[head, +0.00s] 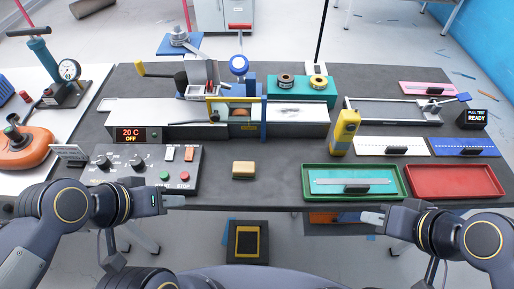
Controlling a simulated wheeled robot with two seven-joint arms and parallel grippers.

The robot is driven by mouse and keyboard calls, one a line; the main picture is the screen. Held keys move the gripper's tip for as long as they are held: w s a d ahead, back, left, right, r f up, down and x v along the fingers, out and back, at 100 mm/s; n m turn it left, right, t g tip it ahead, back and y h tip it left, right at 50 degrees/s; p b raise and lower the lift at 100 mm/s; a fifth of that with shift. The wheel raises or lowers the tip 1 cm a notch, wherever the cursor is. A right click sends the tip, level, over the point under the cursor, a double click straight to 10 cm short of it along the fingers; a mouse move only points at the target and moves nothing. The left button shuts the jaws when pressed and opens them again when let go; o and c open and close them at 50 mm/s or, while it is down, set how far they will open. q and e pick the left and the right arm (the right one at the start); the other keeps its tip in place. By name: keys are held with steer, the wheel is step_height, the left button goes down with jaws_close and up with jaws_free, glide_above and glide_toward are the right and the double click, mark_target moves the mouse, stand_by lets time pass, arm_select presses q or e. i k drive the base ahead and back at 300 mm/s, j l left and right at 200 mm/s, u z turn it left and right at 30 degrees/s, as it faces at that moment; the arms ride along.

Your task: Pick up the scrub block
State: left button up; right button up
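The scrub block looks to be the small tan block (243,170), lying by itself on the dark table (271,195) in front of the long grey machine. My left gripper (177,201) is at the table's front edge, to the left of the block and nearer to me, apart from it. My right gripper (370,216) is at the front edge to the right, also apart from the block. Nothing shows in either gripper. The fingers are too small to tell whether they are open or shut.
A control panel (147,170) stands left of the block. A yellow tool (345,132) stands upright to the right, behind a green tray (393,181) and a red tray (490,181). The long machine (300,122) lies behind the block. The table around the block is clear.

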mark_target(241, 169)
steer(key=j+z, duration=0.15)
steer(key=z, duration=0.25)
steer(key=j+z, duration=0.15)
steer(key=z, duration=0.3)
steer(key=k+j+z, duration=0.1)
steer(key=z, duration=0.3)
steer(key=j+z, duration=0.15)
steer(key=z, duration=0.3)
steer(key=k+z, duration=0.15)
steer(key=z, duration=0.25)
steer(key=k+j, duration=0.5)
steer(key=k, duration=0.1)
